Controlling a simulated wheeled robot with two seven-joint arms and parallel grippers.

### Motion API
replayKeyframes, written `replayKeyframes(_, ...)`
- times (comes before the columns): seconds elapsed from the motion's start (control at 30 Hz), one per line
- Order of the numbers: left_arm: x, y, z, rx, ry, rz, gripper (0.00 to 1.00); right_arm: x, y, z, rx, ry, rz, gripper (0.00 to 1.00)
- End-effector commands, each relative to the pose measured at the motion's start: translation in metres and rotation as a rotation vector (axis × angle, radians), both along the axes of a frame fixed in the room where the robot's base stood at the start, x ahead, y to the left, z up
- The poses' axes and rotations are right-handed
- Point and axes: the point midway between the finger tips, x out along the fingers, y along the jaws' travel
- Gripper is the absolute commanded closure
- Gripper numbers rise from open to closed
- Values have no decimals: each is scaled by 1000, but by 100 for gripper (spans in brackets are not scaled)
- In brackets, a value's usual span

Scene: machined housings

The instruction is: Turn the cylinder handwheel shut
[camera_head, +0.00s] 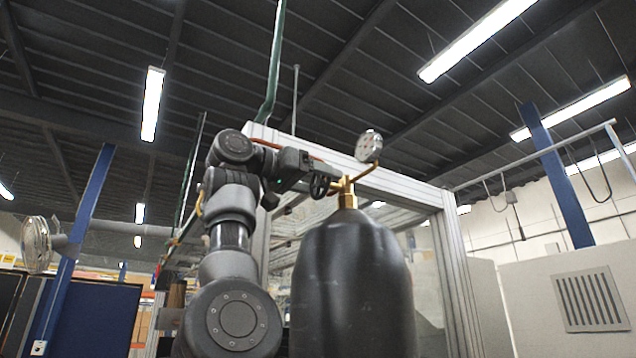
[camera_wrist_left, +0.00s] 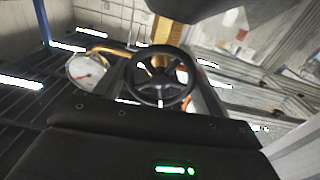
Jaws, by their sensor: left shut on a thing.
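A dark grey gas cylinder (camera_head: 352,285) stands upright in the middle of the head view. A brass valve (camera_head: 347,192) sits on its neck. The black spoked handwheel (camera_head: 320,186) is on the left side of the valve. In the wrist view the handwheel (camera_wrist_left: 161,77) faces the camera, upper middle. My left gripper (camera_head: 312,178) comes in from the left and is shut on the handwheel. Its fingertips are hard to make out. In the wrist view the dark gripper body fills the lower part. My right gripper is in neither view.
A round pressure gauge (camera_head: 369,146) on a brass pipe stands up right of the valve; the wrist view also shows it (camera_wrist_left: 86,69). A pale metal frame (camera_head: 459,270) rises behind the cylinder.

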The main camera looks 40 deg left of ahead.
Motion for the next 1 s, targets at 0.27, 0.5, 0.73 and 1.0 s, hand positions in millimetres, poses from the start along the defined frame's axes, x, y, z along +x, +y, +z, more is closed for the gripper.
replayKeyframes(0.27, 1, -1, -3, 171, -42, -2, 54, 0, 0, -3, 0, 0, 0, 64)
replayKeyframes(0.5, 1, -1, -3, 249, -65, -2, 54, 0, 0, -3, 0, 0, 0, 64)
replayKeyframes(0.73, 2, -1, -3, 274, -72, -3, 54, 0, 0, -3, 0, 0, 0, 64)
replayKeyframes(1.0, 2, -1, -3, 276, -72, -3, 54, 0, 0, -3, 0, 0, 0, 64)
